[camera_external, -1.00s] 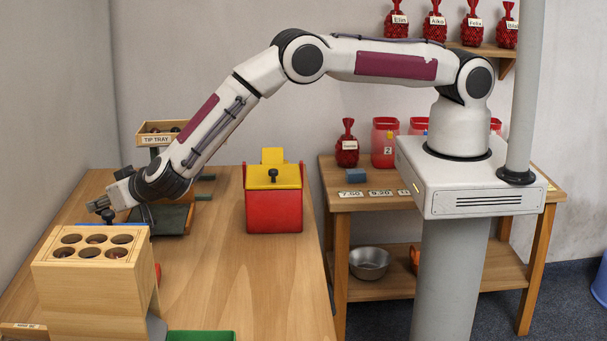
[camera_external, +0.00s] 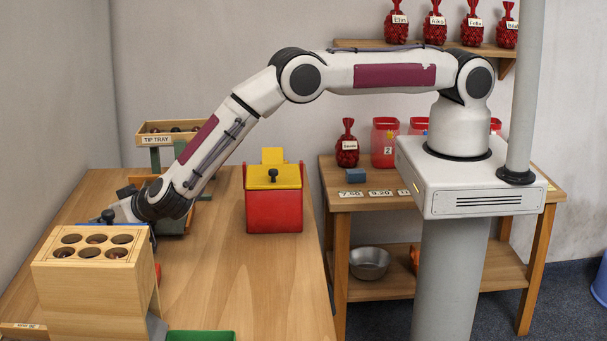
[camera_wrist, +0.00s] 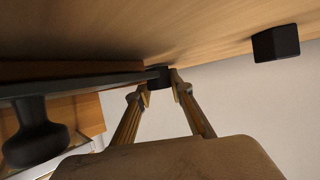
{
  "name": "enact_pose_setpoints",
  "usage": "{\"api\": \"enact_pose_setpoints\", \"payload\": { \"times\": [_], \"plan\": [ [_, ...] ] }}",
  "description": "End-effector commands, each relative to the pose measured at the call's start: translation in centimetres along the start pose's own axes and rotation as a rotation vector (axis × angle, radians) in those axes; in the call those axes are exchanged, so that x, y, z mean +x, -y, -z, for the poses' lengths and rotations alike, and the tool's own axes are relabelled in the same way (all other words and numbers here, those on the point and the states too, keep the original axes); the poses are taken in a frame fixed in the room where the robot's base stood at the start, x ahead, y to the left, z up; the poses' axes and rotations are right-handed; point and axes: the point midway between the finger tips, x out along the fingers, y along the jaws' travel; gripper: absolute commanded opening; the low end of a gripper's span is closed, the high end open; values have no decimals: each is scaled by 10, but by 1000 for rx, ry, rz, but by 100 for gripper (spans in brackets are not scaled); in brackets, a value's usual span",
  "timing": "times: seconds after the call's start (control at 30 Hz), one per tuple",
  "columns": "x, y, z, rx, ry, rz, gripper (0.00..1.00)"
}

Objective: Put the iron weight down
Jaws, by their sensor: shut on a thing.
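My gripper (camera_external: 118,211) is low over the left part of the table, behind the wooden block with holes. In the wrist view its two fingers (camera_wrist: 159,86) are closed on a small dark piece (camera_wrist: 158,75), which looks like part of the iron weight. That piece is close to the wooden surface; I cannot tell whether it touches it. Most of the weight is hidden by the fingers or too small to make out. In the external view the wooden block and the arm partly hide the fingertips.
The wooden block with holes (camera_external: 97,285) stands in front of my gripper. The tip tray (camera_external: 180,127) is behind my wrist. A red box with a yellow lid (camera_external: 273,212) stands to the right. A black block (camera_wrist: 277,43) and a dark knob (camera_wrist: 35,138) show in the wrist view.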

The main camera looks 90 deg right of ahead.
Motion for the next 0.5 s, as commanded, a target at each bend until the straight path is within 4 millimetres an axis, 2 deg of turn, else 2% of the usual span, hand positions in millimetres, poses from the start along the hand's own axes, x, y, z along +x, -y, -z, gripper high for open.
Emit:
{"api": "enact_pose_setpoints", "payload": {
  "times": [0.43, 0.47, 0.5],
  "plan": [
    [1, 0, -3, 0, -1, 0, 0],
    [2, 0, -4, 0, 0, 0, 24],
    [2, 0, -3, 0, 0, 0, 34]
  ]
}}
